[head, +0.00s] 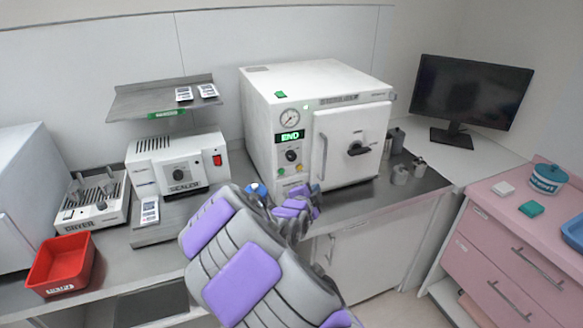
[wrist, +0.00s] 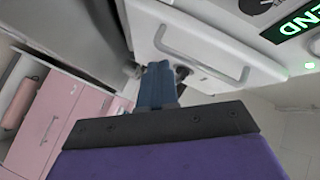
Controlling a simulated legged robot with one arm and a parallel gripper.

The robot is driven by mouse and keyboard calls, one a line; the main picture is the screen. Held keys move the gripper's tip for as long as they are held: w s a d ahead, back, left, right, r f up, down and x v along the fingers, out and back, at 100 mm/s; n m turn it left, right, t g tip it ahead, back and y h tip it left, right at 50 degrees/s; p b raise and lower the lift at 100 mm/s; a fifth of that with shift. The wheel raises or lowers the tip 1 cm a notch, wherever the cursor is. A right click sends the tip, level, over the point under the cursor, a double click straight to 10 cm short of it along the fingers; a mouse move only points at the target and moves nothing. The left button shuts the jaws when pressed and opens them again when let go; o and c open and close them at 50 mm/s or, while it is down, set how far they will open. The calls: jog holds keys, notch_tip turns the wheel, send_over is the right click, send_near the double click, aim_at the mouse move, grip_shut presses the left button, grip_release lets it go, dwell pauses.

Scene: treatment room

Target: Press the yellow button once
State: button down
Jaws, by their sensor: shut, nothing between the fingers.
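The white sterilizer (head: 350,95) stands on the counter with its door shut. Its front panel has a gauge, a green display reading END and a dark knob. A small yellow button (head: 299,168) shows low on this panel, just above my arm in the head view. I cannot make out the button in the wrist view. My gripper (wrist: 157,84) has its blue fingers shut and empty. In the wrist view they point toward the sterilizer's door and handle (wrist: 200,55). In the head view my arm partly hides the gripper, low in front of the sterilizer.
A green button (head: 281,171) sits left of the yellow one. A sealer (head: 178,165), a dryer (head: 92,198) and a red bin (head: 62,264) stand left. Metal canisters (head: 400,174) stand right of the sterilizer.

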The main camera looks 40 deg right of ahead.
aim_at(300, 167)
dwell(0.3)
jog(key=w+p, duration=0.2)
jog(key=w+d+p, duration=0.1)
jog(key=w+p, duration=0.2)
jog(key=w+d+p, duration=0.1)
jog(key=w+p, duration=0.2)
jog(key=shift+w+d+f, duration=0.1)
jog(key=shift+w, duration=0.1)
jog(key=shift+w, duration=0.15)
dwell(2.0)
jog(key=shift+w+d, duration=0.1)
jog(key=shift+w, duration=0.2)
